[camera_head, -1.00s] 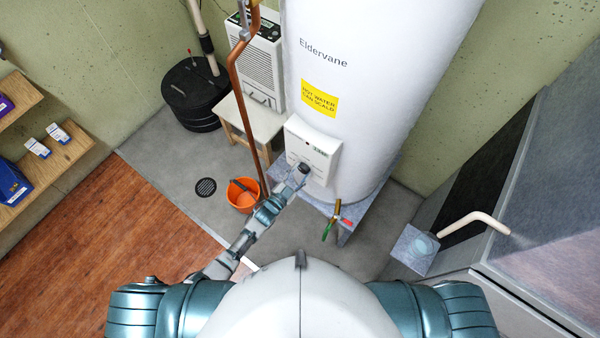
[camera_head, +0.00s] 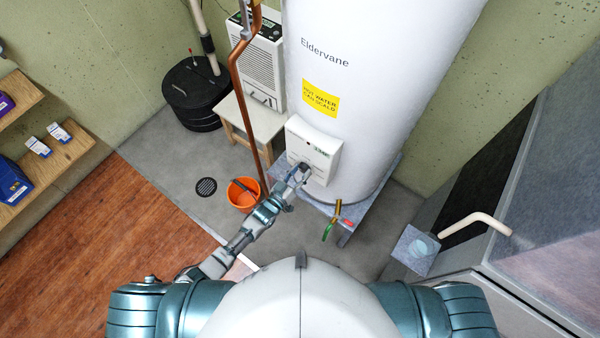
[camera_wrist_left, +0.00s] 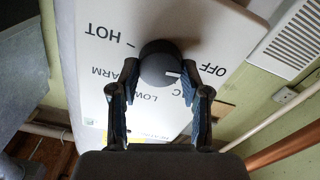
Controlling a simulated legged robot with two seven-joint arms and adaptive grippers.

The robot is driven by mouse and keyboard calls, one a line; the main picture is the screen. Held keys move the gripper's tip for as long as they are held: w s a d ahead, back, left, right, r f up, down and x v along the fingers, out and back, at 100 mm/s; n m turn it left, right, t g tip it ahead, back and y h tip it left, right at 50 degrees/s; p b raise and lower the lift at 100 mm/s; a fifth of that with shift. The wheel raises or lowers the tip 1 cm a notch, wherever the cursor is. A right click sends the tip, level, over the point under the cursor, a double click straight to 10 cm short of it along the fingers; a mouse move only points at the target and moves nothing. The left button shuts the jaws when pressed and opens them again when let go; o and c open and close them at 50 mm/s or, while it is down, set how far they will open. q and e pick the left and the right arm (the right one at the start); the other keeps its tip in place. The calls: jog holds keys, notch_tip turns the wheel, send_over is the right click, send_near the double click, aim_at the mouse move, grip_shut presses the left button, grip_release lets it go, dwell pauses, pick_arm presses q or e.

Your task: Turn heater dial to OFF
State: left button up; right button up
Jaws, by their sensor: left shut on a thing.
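The white water heater (camera_head: 365,75) stands on a low grey stand. Its white control box (camera_head: 318,143) is on the lower front. In the left wrist view, the white control panel (camera_wrist_left: 215,30) reads HOT, WARM, LOW and OFF upside down. The round dark grey dial (camera_wrist_left: 158,63) has a pale pointer mark at its lower right, toward a partly hidden label between LOW and OFF. My left gripper (camera_wrist_left: 159,74) is shut on the dial, one finger on each side. In the head view my left gripper (camera_head: 300,172) covers the dial. My right gripper is out of view.
A copper pipe (camera_head: 243,105) runs down just left of the control box. An orange bucket (camera_head: 238,199) sits below it. A drain valve (camera_head: 334,213) sticks out right of my gripper. A wooden stool (camera_head: 262,125) carries a white appliance (camera_head: 262,65).

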pick_arm(q)
jog(key=shift+f+n, duration=0.15)
jog(key=shift+n, duration=0.15)
dwell(0.4)
jog(key=o, duration=1)
jog(key=shift+o, duration=0.7)
jog(key=shift+w+d, duration=0.1)
jog(key=shift+w, duration=0.05)
jog(key=v, duration=1.2)
jog(key=shift+f, duration=0.1)
